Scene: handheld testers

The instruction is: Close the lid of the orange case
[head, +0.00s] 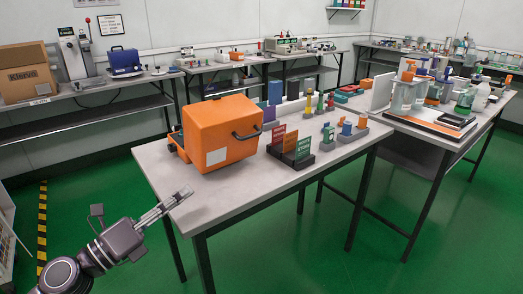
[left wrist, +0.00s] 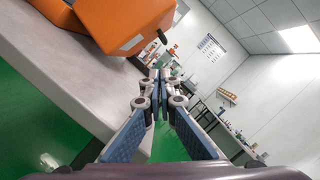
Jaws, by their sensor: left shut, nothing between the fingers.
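The orange case (head: 218,135) stands on the left end of the near grey table in the head view. It has a dark handle on its right side and a pale label on its front. In the left wrist view the case (left wrist: 125,22) is at the upper left, beyond the shut fingers (left wrist: 158,80). My right gripper is not in view.
The near table (head: 225,190) also holds a rack of upright cards (head: 290,150) right of the case and several small testers behind. Its front left corner is bare. Another table with beakers (head: 405,95) joins at the right. The green floor in front is clear.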

